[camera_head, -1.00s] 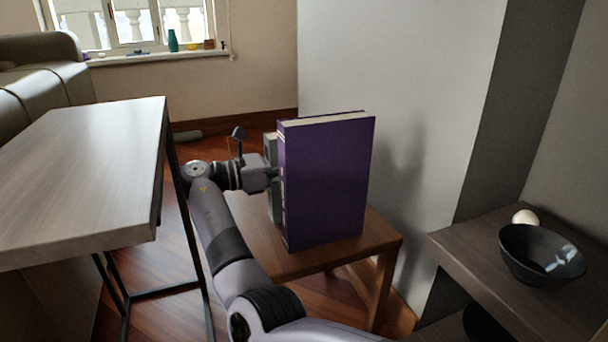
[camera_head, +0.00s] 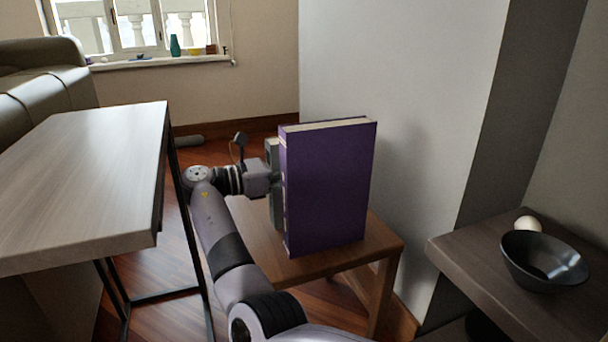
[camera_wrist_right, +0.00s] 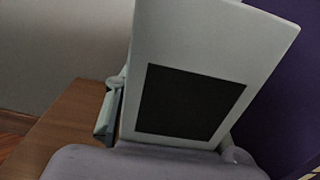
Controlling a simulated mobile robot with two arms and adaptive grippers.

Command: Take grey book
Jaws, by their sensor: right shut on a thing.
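The grey book (camera_head: 273,152) stands upright on a wooden stool (camera_head: 385,239), at the left of a large purple book (camera_head: 330,185). In the head view only a narrow strip of it shows; the purple book hides the rest. My right gripper (camera_head: 272,182) reaches it from the left and is shut on it. In the right wrist view the pale grey book (camera_wrist_right: 200,40) fills the middle, with a dark rectangle on its face. The purple book (camera_wrist_right: 275,85) is close at its right. My left gripper is not in view.
A light wooden table (camera_head: 85,180) with thin black legs stands at the left, close to my right arm. A white wall (camera_head: 400,90) rises behind the stool. At the right a dark shelf (camera_head: 465,250) holds a dark bowl (camera_head: 520,265) and a white round object (camera_head: 528,224).

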